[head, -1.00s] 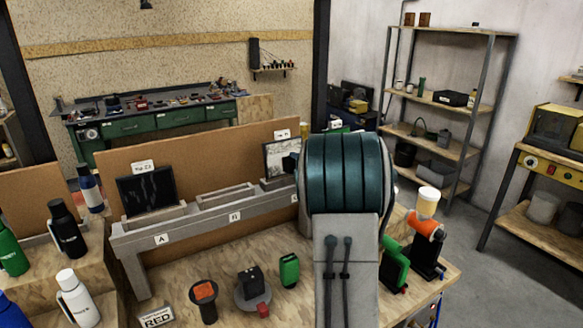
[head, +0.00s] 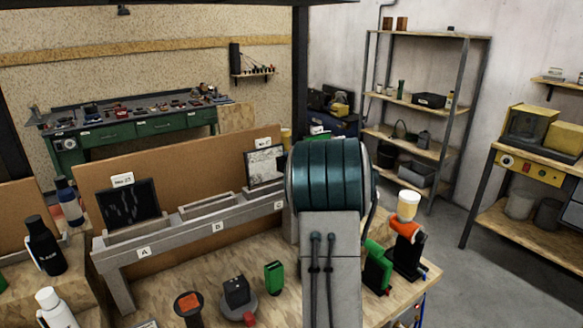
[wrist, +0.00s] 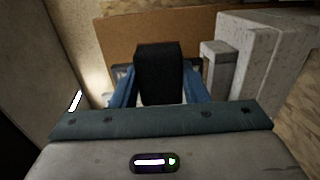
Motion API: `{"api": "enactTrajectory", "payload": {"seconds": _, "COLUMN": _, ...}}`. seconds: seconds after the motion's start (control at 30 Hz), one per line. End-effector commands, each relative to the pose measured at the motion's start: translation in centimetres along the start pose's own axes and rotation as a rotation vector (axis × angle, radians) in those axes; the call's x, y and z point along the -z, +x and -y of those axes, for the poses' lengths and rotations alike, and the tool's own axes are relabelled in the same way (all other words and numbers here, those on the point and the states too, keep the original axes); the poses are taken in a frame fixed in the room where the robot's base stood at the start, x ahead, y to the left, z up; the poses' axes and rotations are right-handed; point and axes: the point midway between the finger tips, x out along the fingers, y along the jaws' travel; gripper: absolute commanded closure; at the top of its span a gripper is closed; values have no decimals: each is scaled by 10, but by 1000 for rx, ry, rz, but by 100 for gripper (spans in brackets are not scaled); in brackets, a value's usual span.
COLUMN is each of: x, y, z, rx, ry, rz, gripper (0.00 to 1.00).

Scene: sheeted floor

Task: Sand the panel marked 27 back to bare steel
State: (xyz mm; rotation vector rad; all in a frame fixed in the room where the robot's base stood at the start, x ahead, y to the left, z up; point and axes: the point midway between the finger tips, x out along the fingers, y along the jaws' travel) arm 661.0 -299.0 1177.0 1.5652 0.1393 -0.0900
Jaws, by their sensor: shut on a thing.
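A dark panel (head: 130,204) with faint grey scratches stands in the rack at the place marked A, under a small label (head: 122,180). A pale, speckled panel (head: 264,166) stands near the mark C, its right side hidden by my arm; its label (head: 263,142) is too small to read surely. The place marked B between them is empty. In the wrist view my gripper (wrist: 159,92) has its blue fingers shut on a black block-like tool (wrist: 158,72). The head view hides my gripper behind my arm. I cannot tell whether the tool touches a panel.
On the bench stand a black tool on a round base (head: 237,293), an orange-topped tool (head: 188,305), a green tool (head: 274,277) and an orange tool with a white cup (head: 407,230). Bottles stand at left. A brown backboard (head: 190,170) rises behind the grey rack (head: 215,222).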

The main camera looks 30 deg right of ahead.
Motion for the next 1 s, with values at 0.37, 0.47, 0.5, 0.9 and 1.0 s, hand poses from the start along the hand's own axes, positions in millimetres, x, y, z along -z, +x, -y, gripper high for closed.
{"api": "enactTrajectory", "payload": {"seconds": 0.37, "x": 20, "y": 2, "z": -4, "rx": -5, "ry": -1, "rz": -7, "gripper": 78}}
{"api": "enactTrajectory", "payload": {"seconds": 0.47, "x": 29, "y": 1, "z": -3, "rx": -5, "ry": -1, "rz": -7, "gripper": 78}}
{"api": "enactTrajectory", "payload": {"seconds": 0.5, "x": 33, "y": 1, "z": -4, "rx": -6, "ry": -1, "rz": -8, "gripper": 78}}
{"api": "enactTrajectory", "payload": {"seconds": 0.9, "x": 50, "y": 0, "z": -4, "rx": -4, "ry": 0, "rz": -4, "gripper": 78}}
{"api": "enactTrajectory", "payload": {"seconds": 1.0, "x": 59, "y": 0, "z": -3, "rx": -4, "ry": 0, "rz": -4, "gripper": 78}}
